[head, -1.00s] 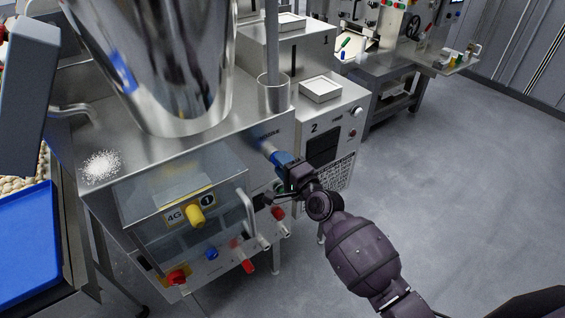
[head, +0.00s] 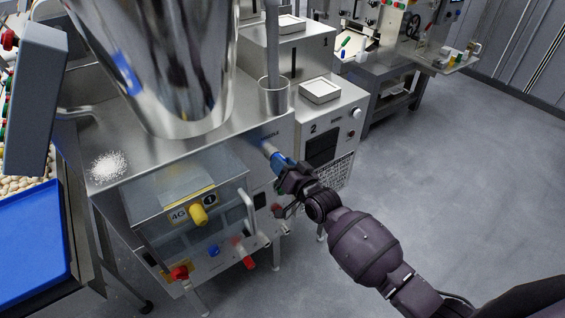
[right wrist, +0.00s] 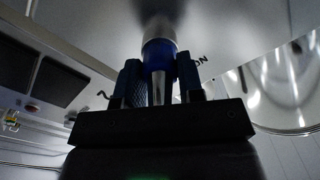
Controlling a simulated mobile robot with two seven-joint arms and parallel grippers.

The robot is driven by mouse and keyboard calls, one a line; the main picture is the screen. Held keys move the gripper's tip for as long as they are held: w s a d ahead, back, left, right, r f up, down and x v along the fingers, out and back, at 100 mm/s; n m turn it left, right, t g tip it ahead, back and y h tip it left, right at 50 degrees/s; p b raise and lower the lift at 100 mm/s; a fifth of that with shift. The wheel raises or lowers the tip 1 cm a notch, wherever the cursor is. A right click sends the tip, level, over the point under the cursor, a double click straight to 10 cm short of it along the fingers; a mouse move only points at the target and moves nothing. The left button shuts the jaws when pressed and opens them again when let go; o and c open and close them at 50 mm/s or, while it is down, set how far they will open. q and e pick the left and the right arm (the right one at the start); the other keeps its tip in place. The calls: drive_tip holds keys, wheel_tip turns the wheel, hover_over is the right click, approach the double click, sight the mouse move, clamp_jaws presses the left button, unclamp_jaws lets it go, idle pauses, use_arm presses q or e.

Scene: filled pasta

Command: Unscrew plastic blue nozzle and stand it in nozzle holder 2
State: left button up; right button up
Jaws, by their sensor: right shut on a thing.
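The blue plastic nozzle (head: 280,160) points out from the steel machine's side, at the end of a metal outlet. My right gripper (head: 287,171) is shut on it from the front. In the right wrist view, the blue nozzle (right wrist: 159,62) stands between the two fingers (right wrist: 160,85), its upper end against a metal collar. Whether its thread is loose cannot be seen. No holder marked as nozzle holder 2 can be made out; a "2" shows on a steel unit (head: 345,125) behind the machine. My left gripper is not in view.
The filling machine (head: 200,170) carries a large steel hopper (head: 165,70) and a clear front guard (head: 160,205). Red and blue knobs line its lower front. A blue tray (head: 30,230) lies at left. Open floor (head: 460,190) is at right.

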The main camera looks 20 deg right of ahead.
drive_tip(key=n+p, duration=0.1)
drive_tip(key=n, duration=0.1)
drive_tip(key=shift+r+n, duration=0.15)
drive_tip(key=shift+n, duration=0.15)
drive_tip(key=n, duration=0.3)
drive_tip(key=shift+n+p, duration=0.3)
drive_tip(key=n, duration=0.4)
drive_tip(key=shift+n, duration=0.6)
